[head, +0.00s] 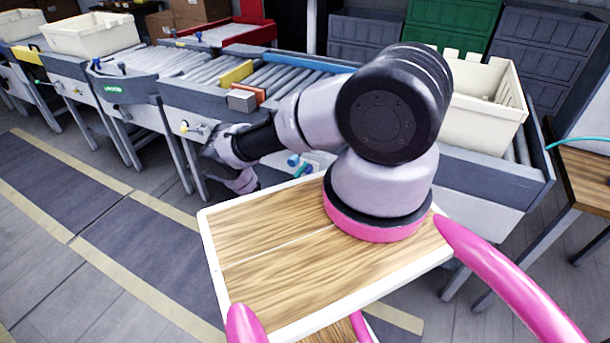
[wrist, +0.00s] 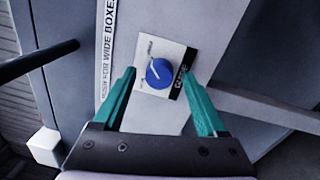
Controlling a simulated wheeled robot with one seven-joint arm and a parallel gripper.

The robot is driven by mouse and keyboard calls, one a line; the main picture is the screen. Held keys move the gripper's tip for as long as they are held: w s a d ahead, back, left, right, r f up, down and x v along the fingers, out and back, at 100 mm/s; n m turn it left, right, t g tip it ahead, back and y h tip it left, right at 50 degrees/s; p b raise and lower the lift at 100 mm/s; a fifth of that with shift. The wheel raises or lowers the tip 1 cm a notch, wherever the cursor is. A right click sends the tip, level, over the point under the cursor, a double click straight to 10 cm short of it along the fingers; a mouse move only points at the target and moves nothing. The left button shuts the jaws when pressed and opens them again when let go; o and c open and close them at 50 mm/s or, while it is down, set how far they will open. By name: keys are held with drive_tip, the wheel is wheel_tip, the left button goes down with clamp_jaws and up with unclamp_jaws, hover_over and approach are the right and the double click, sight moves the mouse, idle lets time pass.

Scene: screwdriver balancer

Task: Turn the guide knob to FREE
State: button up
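The guide knob (wrist: 158,73) is a round blue dial on a white label plate with a black strip reading GUIDE, fixed to a grey panel. A white line on the knob points toward the upper left of the wrist view. The small words around it are too blurred to read. My gripper (wrist: 158,78) is open, with one teal finger on each side of the knob in the wrist view. The fingers look apart from the knob, but how far above it they are is unclear.
A dark bar (wrist: 38,60) and a white block (wrist: 45,147) lie left of the gripper. A pale beam (wrist: 265,108) runs on the right. The roller conveyor (head: 190,95) carries cream bins (head: 92,35). Open floor (head: 90,230) lies in front.

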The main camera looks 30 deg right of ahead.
drive_tip(key=v, duration=1)
drive_tip(key=shift+s+a, duration=0.25)
drive_tip(key=shift+a, duration=0.05)
drive_tip(key=shift+a, duration=0.1)
